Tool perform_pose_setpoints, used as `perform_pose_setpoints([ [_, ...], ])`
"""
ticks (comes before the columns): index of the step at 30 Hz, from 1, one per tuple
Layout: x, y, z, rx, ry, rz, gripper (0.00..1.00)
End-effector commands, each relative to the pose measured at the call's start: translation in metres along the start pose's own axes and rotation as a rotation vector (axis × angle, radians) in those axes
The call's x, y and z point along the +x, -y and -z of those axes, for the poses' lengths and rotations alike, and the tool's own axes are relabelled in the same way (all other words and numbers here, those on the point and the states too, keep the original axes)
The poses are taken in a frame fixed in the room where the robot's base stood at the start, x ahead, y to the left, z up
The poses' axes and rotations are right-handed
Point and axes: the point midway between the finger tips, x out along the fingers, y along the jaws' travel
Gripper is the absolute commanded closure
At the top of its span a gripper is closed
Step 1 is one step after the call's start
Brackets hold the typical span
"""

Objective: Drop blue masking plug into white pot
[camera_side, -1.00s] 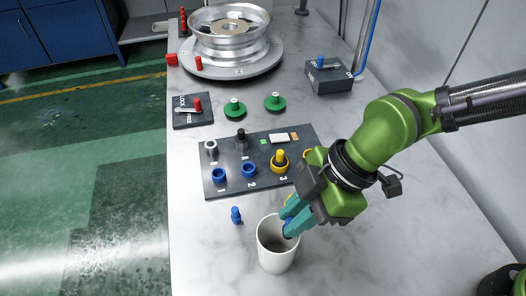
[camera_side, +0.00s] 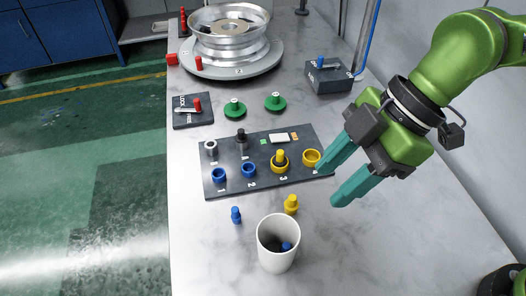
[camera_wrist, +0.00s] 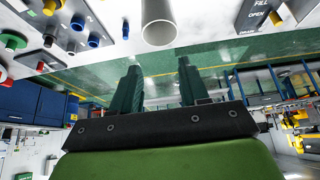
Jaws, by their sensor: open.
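The white pot (camera_side: 278,254) stands upright on the marble table near its front. A blue plug (camera_side: 287,246) lies inside the pot, its top showing low within the rim. A second blue plug (camera_side: 236,215) stands on the table left of the pot. My gripper (camera_side: 326,184) is open and empty, above and to the right of the pot, with its two teal fingers spread. In the wrist view the open fingers (camera_wrist: 160,72) point toward the pot (camera_wrist: 158,32), which is cut by the top edge.
A yellow plug (camera_side: 291,204) stands just behind the pot. A dark board (camera_side: 215,187) behind holds blue and yellow rings and several small parts. Green knobs (camera_side: 235,109), a lever plate, a dark box (camera_side: 328,78) and a wheel (camera_side: 228,38) are farther back. The table's right front is clear.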

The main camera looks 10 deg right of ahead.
Motion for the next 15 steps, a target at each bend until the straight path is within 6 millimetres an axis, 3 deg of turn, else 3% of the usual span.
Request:
perform_pose_setpoints([
  [6, -0.045, -0.001, 0.0, 0.002, -0.002, -0.004, 0.55],
  [15, -0.066, 0.0, 0.0, 0.002, 0.0, -0.001, 0.55],
])
